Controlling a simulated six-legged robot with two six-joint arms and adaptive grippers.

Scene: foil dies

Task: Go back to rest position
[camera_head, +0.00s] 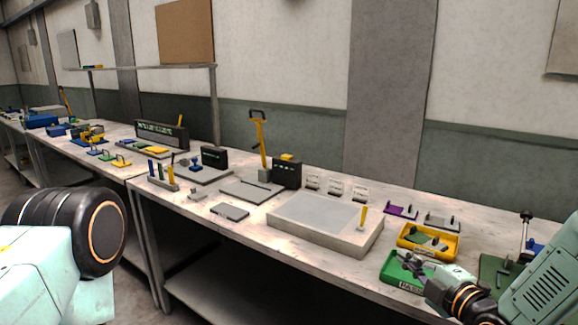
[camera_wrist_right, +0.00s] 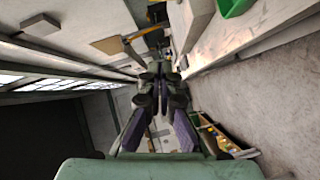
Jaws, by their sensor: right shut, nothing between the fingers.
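My right gripper (camera_head: 415,262) is at the lower right of the head view, over or just in front of the green bin (camera_head: 391,272) near the bench's front edge. Its fingers are shut with nothing between them. In the right wrist view the gripper (camera_wrist_right: 160,72) shows in the middle, its fingers together. My left arm comes in at the lower left of the head view; its gripper is out of the picture.
The long bench (camera_head: 290,265) holds a pale raised block (camera_head: 320,220) with a yellow-handled tool (camera_head: 363,216), a yellow bin (camera_head: 427,250), a purple holder (camera_head: 400,212) and a dark box (camera_head: 287,174). A green plate (camera_head: 492,272) lies at the right. The bench front is partly clear.

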